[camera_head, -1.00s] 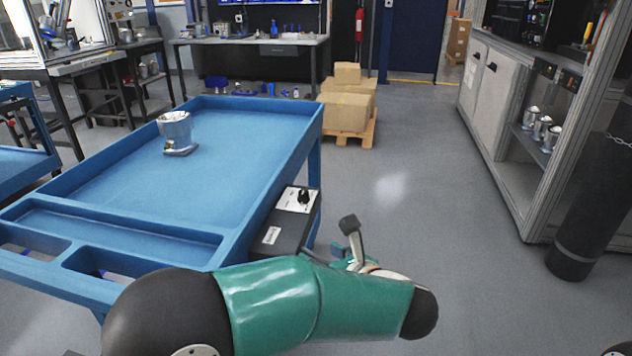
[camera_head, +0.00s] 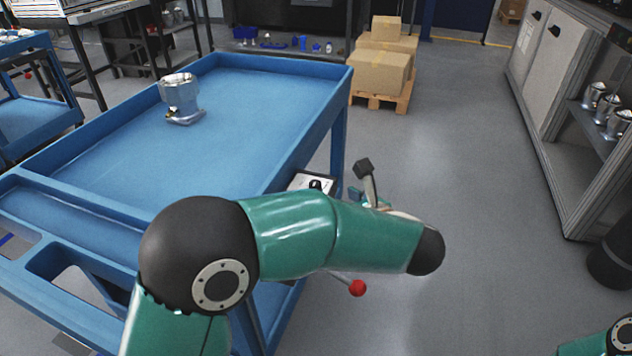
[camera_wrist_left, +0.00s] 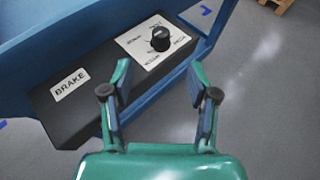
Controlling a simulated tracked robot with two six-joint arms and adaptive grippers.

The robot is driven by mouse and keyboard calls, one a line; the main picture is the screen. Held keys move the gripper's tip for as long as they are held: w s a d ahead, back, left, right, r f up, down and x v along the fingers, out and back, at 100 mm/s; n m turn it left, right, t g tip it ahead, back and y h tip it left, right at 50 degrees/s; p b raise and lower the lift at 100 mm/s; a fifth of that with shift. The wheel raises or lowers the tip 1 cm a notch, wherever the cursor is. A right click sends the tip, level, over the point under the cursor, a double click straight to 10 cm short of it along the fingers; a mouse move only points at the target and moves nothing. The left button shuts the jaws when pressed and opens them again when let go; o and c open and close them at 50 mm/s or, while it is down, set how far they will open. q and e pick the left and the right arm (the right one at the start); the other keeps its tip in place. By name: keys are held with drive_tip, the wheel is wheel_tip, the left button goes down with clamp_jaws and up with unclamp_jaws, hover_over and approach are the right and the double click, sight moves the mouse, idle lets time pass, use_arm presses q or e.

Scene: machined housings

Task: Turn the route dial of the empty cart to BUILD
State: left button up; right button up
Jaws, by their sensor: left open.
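The near blue cart (camera_head: 110,150) carries a metal housing (camera_head: 180,97), so its top is not empty. On its right side is a dark control box (camera_wrist_left: 100,90) with a white dial plate and a BRAKE label (camera_wrist_left: 70,84). The black route dial (camera_wrist_left: 160,39) stands on the plate; the small lettering and its exact setting are too small to read surely. It also shows in the head view (camera_head: 316,184), partly behind my left arm. My left gripper (camera_wrist_left: 160,75) is open, its fingers short of the dial and apart from it. My right gripper is out of view.
A red-knobbed lever (camera_head: 357,288) sticks out below my left arm. Another blue cart (camera_head: 35,120) stands at the left. Boxes on a pallet (camera_head: 380,75) stand behind. A cabinet with metal housings (camera_head: 600,100) is at the right. The floor between is clear.

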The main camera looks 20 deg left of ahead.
sight(317, 186)
use_arm(q)
drive_tip(key=x, duration=1.3)
drive_tip(key=shift+d, duration=0.1)
drive_tip(key=shift+c, duration=0.3)
drive_tip(key=shift+s+f, duration=0.1)
clamp_jaws()
